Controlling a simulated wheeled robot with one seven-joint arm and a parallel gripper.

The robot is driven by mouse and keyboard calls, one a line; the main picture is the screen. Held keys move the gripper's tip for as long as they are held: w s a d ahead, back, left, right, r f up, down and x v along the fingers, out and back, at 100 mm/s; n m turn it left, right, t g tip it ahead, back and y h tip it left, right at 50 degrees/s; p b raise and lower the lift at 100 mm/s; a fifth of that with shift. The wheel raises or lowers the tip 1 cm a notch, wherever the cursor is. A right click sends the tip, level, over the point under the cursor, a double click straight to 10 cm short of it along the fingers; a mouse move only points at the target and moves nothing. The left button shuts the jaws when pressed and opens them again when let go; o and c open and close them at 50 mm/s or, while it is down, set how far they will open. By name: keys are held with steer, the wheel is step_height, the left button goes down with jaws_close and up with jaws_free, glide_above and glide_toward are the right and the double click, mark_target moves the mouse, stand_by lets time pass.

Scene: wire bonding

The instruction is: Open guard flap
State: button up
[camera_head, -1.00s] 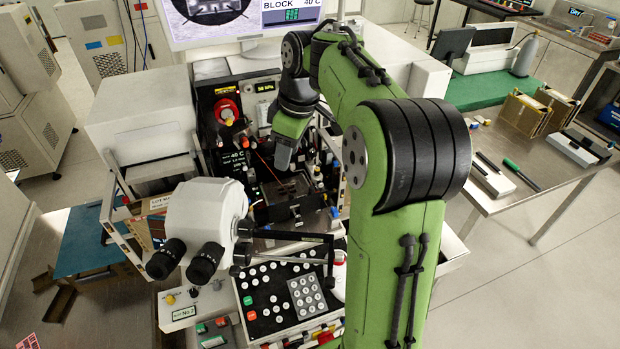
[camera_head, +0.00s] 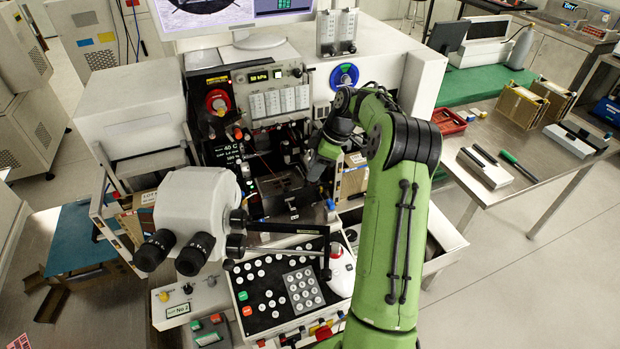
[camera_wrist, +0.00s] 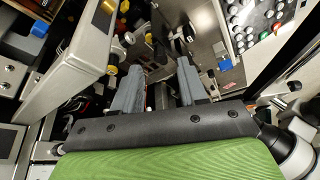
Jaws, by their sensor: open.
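The wire bonder's work area holds a dark, smoky plate (camera_head: 284,186) that looks like the guard flap; I cannot tell for certain. It lies low behind the keypad, and its hinge and exact angle are unclear. My gripper (camera_head: 313,170) is at the right side of this work area, close to the plate's right end, pointing down and left. In the wrist view my gripper's two grey fingers (camera_wrist: 159,88) are apart with nothing seen between them. Beyond them is a metal surface (camera_wrist: 205,65) with dark fittings. I cannot tell whether the fingers touch anything.
A white microscope head (camera_head: 197,205) and its black arm (camera_head: 285,228) stand at the front left. A keypad panel (camera_head: 280,292) lies in front. A blue knob (camera_head: 330,205) sits near my gripper and shows in the wrist view (camera_wrist: 222,54). Instrument panels (camera_head: 272,92) rise behind.

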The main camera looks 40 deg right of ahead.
mark_target(310, 185)
steer(key=x, duration=0.3)
steer(key=shift+w+a+f, duration=0.1)
steer(key=shift+w+f, duration=0.05)
steer(key=shift+f, duration=0.2)
jaws_close()
